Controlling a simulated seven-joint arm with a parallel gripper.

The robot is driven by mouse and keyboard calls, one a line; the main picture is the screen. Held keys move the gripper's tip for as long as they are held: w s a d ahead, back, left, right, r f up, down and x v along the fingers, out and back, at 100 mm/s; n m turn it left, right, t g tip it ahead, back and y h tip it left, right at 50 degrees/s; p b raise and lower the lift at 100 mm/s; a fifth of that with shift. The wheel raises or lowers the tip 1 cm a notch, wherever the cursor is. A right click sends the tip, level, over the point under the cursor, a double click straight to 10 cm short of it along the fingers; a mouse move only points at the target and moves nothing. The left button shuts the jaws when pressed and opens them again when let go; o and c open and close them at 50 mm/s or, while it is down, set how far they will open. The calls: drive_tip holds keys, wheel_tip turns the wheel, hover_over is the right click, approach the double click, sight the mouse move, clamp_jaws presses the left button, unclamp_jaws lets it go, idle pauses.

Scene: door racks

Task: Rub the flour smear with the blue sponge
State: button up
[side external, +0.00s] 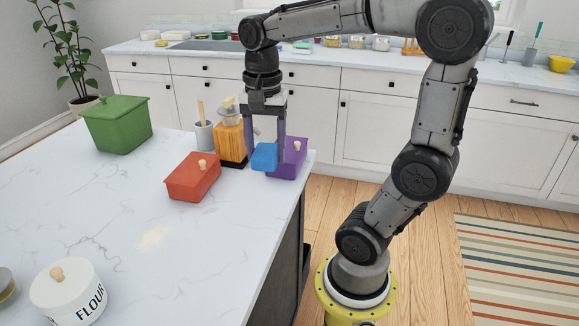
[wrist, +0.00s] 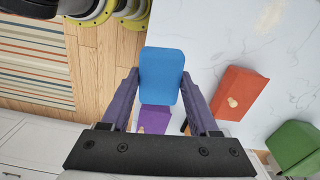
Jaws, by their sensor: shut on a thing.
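The blue sponge (side external: 264,157) is between the fingers of my gripper (side external: 266,150), at the far right corner of the counter in the side view. In the wrist view the sponge (wrist: 162,75) sits between the fingertips of my gripper (wrist: 162,80), which is shut on it. I cannot tell whether the sponge is clear of the surface. The flour smear (side external: 155,238) is a pale beige patch on the white marble top, toward the front and left of my gripper. It shows faintly in the wrist view (wrist: 270,15).
A purple box (side external: 292,160) is right beside the sponge. A green box (side external: 117,124) is at the back left and a flour jar (side external: 68,293) at the front. The counter around the smear is clear.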

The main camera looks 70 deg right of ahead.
drive_tip(key=w+a+n, duration=0.2)
drive_tip(key=w+n, duration=0.1)
drive_tip(key=w, duration=0.8)
drive_tip(key=n, duration=0.5)
approach(135, 256)
drive_tip(key=shift+s+f, duration=0.25)
drive_tip(key=shift+f, duration=1.05)
drive_tip(key=shift+s+f, duration=0.25)
drive_tip(key=shift+f, duration=1)
drive_tip(key=shift+d+f, duration=0.7)
drive_tip(key=shift+f, duration=0.15)
drive_tip(key=shift+d, duration=4.95)
drive_tip(key=shift+a, duration=5.7)
drive_tip(key=shift+w+d, duration=0.1)
drive_tip(key=shift+w, duration=0.4)
drive_tip(key=shift+d, duration=5.7)
drive_tip(key=shift+a, duration=5.6)
drive_tip(key=shift+a+r, duration=0.15)
drive_tip(key=shift+r, duration=0.05)
wheel_tip(135, 256, up, 8)
